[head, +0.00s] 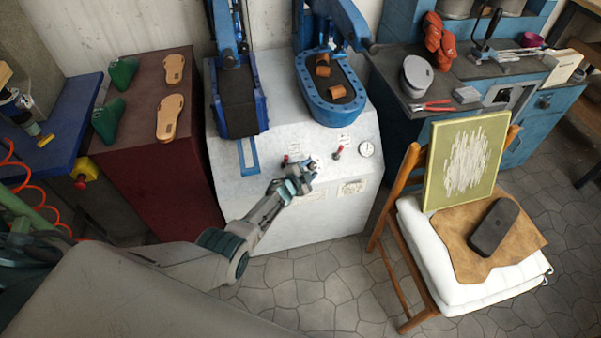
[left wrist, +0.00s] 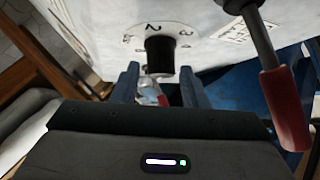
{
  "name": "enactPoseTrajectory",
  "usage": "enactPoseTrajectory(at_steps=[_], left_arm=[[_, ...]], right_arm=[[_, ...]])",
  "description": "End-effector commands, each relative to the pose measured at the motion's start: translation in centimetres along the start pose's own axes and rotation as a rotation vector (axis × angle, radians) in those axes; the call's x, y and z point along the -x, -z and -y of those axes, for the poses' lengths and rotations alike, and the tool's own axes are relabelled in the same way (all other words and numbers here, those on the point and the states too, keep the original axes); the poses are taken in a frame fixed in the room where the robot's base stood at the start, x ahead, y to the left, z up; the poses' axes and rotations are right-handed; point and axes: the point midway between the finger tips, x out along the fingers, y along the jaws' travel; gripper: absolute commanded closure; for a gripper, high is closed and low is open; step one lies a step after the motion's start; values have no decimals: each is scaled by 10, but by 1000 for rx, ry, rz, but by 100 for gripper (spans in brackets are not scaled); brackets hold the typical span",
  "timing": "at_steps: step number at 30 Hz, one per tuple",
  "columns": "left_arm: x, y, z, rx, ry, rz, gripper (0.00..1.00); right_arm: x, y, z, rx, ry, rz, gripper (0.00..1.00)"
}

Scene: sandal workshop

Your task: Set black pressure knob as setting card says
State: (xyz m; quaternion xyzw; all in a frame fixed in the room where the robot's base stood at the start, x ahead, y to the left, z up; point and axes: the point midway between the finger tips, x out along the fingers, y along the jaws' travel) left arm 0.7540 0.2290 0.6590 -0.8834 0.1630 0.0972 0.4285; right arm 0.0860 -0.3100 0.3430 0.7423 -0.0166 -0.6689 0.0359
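The black pressure knob (left wrist: 160,54) stands out from a white dial plate (left wrist: 178,30) with printed numbers on the machine front. A 2 reads near the middle of the dial; the other marks are partly legible, and I cannot tell where the knob points. My left gripper (left wrist: 158,88) is open, its two blue fingers on either side of the knob's line, with no clear contact. In the head view my left gripper (head: 305,174) is at the white machine's front panel and covers most of the knob. A printed card (head: 353,187) is on that front, too small to read. My right gripper is out of view.
A round gauge (head: 367,149) is further right. A wooden chair (head: 396,193) with a white cushion stands right of the machine (head: 268,222).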

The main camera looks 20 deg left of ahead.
Motion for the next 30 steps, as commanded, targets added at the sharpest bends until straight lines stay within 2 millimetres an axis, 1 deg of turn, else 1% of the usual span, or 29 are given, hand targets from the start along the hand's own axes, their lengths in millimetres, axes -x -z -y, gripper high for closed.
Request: enactPoseTrajectory(at_steps=[1, 3, 9, 12, 17, 25, 26, 27, 28, 30], left_arm=[[14, 3, 4, 0, -1, 2, 60], [28, 3, 4, 0, -1, 2, 60], [60, 1, 3, -2, 0, 2, 60], [71, 0, 3, 0, 1, 2, 60], [79, -1, 2, 0, 1, 1, 60], [79, -1, 1, 0, 1, 1, 60], [79, -1, 1, 0, 1, 1, 56], [79, -2, 1, 1, 2, 1, 48], [78, -2, 0, 2, 3, 1, 46], [74, -3, -2, 9, 10, 1, 46]], right_arm=[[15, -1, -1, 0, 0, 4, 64], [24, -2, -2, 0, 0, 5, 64], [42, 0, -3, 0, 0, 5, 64], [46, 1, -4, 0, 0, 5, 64], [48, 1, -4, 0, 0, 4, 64], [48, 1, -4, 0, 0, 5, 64], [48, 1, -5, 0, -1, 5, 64], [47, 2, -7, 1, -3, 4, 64], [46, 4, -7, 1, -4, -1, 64], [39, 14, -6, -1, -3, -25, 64]])
